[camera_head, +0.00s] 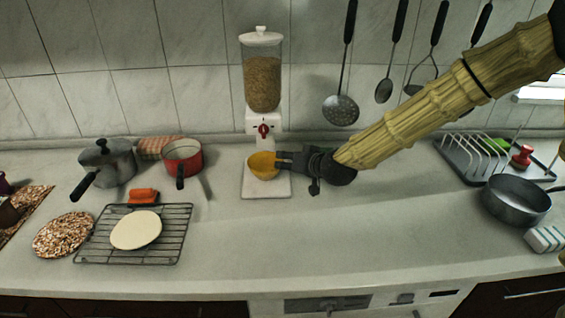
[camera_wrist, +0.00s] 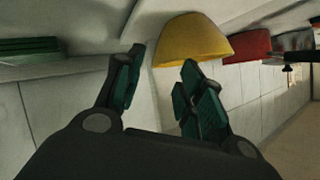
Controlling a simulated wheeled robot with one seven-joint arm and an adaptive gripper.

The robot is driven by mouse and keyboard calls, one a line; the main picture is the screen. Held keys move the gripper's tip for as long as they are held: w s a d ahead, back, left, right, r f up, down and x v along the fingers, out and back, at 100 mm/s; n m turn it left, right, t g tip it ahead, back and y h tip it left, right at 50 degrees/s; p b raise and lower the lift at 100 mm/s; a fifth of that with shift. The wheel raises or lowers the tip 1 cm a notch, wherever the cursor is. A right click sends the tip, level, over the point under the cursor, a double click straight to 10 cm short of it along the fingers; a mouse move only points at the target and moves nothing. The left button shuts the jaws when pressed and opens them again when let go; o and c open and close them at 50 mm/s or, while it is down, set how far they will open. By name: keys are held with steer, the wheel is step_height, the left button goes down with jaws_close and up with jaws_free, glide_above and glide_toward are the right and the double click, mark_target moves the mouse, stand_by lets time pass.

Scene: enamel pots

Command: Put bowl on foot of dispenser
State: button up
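The yellow bowl (camera_head: 262,166) is upright under the outlet of the dispenser (camera_head: 263,85), over the dispenser's white foot (camera_head: 265,189). I cannot tell for sure whether its base touches the foot. The bowl (camera_wrist: 195,40) appears upside down in the wrist view, where the whole picture seems inverted. My gripper (camera_head: 284,162) is at the bowl's right side. Its two fingers (camera_wrist: 163,72) are apart, with a clear gap between them. One fingertip overlaps the bowl's rim in the wrist view; I see no firm hold on it.
A red pot (camera_head: 183,160) and a grey lidded pot (camera_head: 107,163) stand to the left. A wire rack (camera_head: 172,238) is in front of them. A dish rack (camera_head: 480,160) and a dark pan (camera_head: 515,203) are at the right. Utensils hang behind my arm. The middle counter is clear.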

steer(key=shift+v, duration=2.85)
